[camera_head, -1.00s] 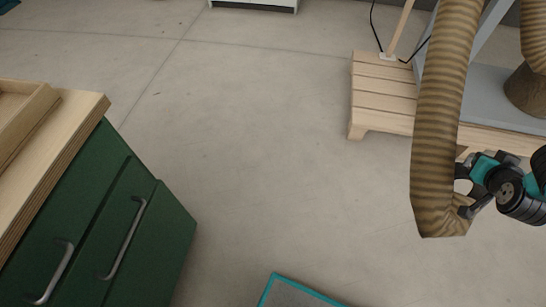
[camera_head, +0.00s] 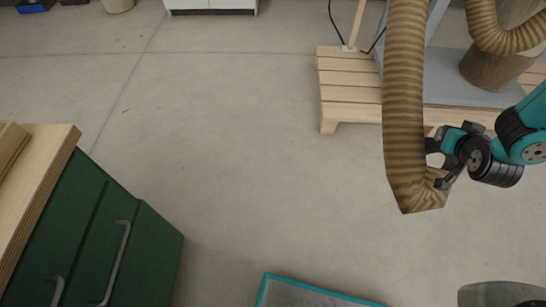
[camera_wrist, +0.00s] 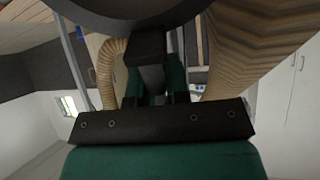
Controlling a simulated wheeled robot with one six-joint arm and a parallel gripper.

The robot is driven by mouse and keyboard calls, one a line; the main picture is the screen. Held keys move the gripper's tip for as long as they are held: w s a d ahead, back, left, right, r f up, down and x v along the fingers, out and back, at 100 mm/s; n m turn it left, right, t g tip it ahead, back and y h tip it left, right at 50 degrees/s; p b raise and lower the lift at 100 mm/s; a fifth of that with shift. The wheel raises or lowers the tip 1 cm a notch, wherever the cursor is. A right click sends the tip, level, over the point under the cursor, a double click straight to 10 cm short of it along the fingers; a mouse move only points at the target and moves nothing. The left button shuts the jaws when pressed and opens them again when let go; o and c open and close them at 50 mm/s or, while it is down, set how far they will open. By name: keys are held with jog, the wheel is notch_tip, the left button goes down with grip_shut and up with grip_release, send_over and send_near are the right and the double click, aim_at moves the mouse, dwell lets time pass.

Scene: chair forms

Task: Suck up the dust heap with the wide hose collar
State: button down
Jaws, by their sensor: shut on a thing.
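A tan ribbed hose (camera_head: 404,95) hangs down at the right in the head view, and its lower end (camera_head: 418,194) bends toward my gripper (camera_head: 437,166). My gripper is shut on that lower hose end, above the floor. The hose also shows large at the right of the wrist view (camera_wrist: 262,50). I cannot make out a separate collar, and the mouth is hidden. No dust heap can be made out in either view. The fingertips are partly hidden by the hose.
A wooden pallet (camera_head: 348,92) carries a grey machine base (camera_head: 445,88). A green drawer cabinet (camera_head: 75,225) with a wooden top stands at the left. A teal-edged grey mat (camera_head: 300,294) lies at the bottom. The floor between is clear.

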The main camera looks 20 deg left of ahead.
notch_tip(320, 180, up, 7)
jog(key=p, duration=0.4)
jog(key=shift+f, duration=0.35)
